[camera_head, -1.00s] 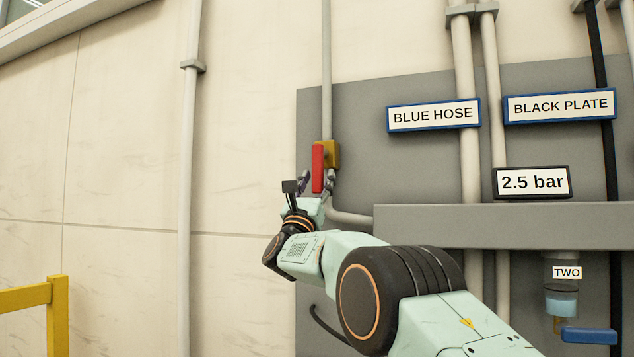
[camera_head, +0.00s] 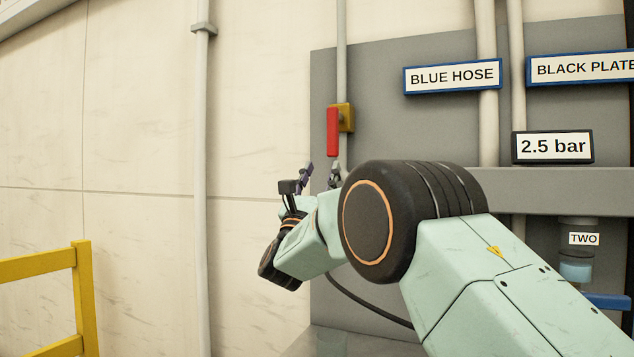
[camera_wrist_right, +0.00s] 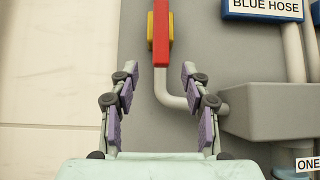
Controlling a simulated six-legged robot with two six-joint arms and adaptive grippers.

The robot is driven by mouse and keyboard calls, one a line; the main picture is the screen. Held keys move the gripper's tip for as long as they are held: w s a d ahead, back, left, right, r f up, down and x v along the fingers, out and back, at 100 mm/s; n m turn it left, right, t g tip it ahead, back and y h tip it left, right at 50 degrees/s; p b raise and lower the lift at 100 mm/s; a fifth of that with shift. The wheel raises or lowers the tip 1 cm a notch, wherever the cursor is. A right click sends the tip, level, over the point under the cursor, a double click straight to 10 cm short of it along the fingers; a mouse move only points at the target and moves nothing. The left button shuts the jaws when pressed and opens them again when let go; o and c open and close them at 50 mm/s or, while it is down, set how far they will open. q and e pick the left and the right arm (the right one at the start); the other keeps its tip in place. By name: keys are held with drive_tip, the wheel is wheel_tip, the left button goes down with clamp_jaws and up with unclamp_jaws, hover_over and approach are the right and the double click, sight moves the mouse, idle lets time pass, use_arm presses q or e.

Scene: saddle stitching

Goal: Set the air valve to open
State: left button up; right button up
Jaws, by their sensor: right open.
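The air valve has a yellow body (camera_head: 347,117) on the grey vertical pipe and a red handle (camera_head: 332,131) that points straight up and down along the pipe. In the right wrist view the red handle (camera_wrist_right: 161,40) stands beyond the fingertips, at the top. My right gripper (camera_head: 321,172) is just below the handle, apart from it. In the right wrist view this gripper (camera_wrist_right: 158,78) is open and empty, its two fingers spread to either side of the pipe's line. My left gripper is in no view.
A grey ledge (camera_head: 560,178) with a "2.5 bar" display (camera_head: 552,147) runs to the right of the valve. "BLUE HOSE" (camera_head: 452,76) and "BLACK PLATE" (camera_head: 585,68) signs hang above it. A yellow railing (camera_head: 84,300) stands at lower left. The wall left of the valve is clear.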

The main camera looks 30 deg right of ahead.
drive_tip(key=shift+v, duration=1.15)
drive_tip(key=shift+a+f, duration=0.1)
